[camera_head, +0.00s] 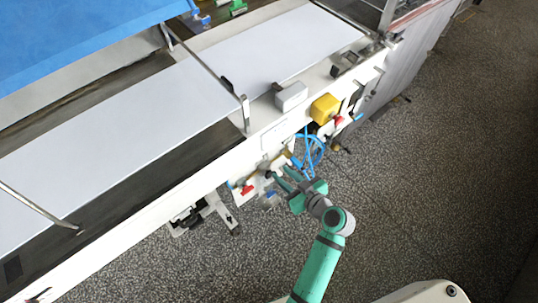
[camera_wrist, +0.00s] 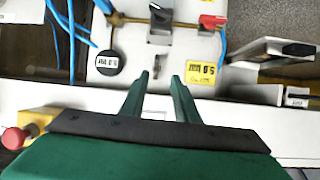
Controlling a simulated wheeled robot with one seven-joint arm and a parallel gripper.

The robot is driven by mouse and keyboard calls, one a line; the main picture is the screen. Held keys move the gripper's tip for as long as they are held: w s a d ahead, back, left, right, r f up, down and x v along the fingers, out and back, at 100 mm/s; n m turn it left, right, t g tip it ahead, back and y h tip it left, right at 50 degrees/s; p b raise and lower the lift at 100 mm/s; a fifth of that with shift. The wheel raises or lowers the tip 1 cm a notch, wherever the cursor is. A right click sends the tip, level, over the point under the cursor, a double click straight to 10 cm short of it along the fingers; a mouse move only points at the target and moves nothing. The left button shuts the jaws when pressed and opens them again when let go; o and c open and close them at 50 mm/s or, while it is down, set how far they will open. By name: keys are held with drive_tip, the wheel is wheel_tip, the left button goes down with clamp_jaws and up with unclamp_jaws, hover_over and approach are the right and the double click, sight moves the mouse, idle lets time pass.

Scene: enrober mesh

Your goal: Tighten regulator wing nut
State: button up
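My gripper (camera_wrist: 159,76) is open, its two green fingers apart with nothing between them. It also shows in the head view (camera_head: 283,180), beside the machine's front. In the wrist view, a small grey and black wedge-shaped fitting (camera_wrist: 160,20) stands on a pale panel beyond the fingertips, roughly in line with the gap. It may be the regulator wing nut, but I cannot tell for sure. A round dark gauge (camera_wrist: 108,63) sits left of the fingers, and a yellow square label (camera_wrist: 201,72) sits to the right. In the head view the fitting is too small to make out.
Blue hoses (camera_head: 312,152) loop close to my gripper. A red handle (camera_wrist: 212,21) and a flat dark-edged bracket (camera_wrist: 270,50) lie to the right in the wrist view. A yellow box (camera_head: 325,108) is on the conveyor frame. The speckled floor (camera_head: 420,200) is clear at right.

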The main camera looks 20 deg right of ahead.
sight(267, 154)
drive_tip(key=shift+n+y, duration=0.4)
drive_tip(key=shift+n, duration=0.1)
drive_tip(key=w, duration=0.3)
drive_tip(key=w+a+f, duration=0.1)
drive_tip(key=w, duration=0.3)
drive_tip(key=w+a, duration=0.1)
drive_tip(key=w, duration=0.2)
drive_tip(key=shift+w+f, duration=0.15)
drive_tip(key=shift+f, duration=0.25)
clamp_jaws()
